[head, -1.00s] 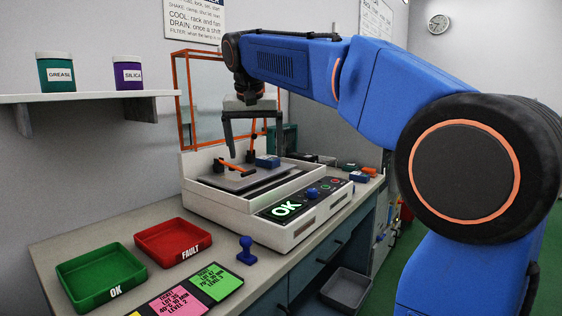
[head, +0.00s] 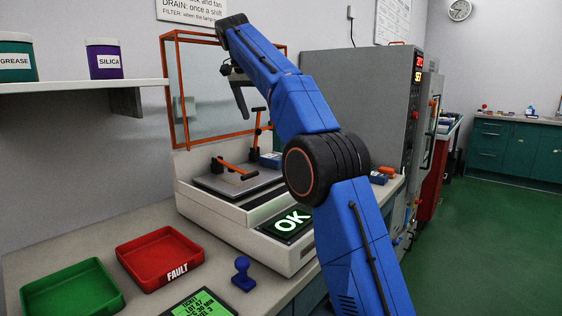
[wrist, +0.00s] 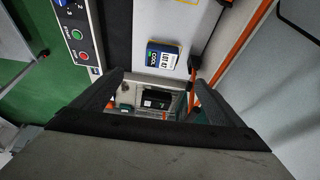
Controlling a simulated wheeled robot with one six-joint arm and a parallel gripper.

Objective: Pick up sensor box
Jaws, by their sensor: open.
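The sensor box is a small blue box (head: 270,159) with a pale label, on the tester's bed at its back right. In the wrist view the box (wrist: 162,55) shows a white, yellow and blue label and lies beyond my fingers, not between them. My gripper (head: 241,98) is open and empty, raised above the tester near the tilted orange-framed cover. In the wrist view its two dark fingers stand wide apart. The tester (head: 235,222) is a pale machine with a screen reading OK; my arm hides part of its right side.
A red FAULT tray (head: 160,258), a green tray (head: 70,292) and a blue stamp (head: 243,272) lie on the bench at the left. The orange-framed cover (head: 163,90) stands open behind the bed. A grey cabinet (head: 345,80) stands at the right. Green floor is clear beyond.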

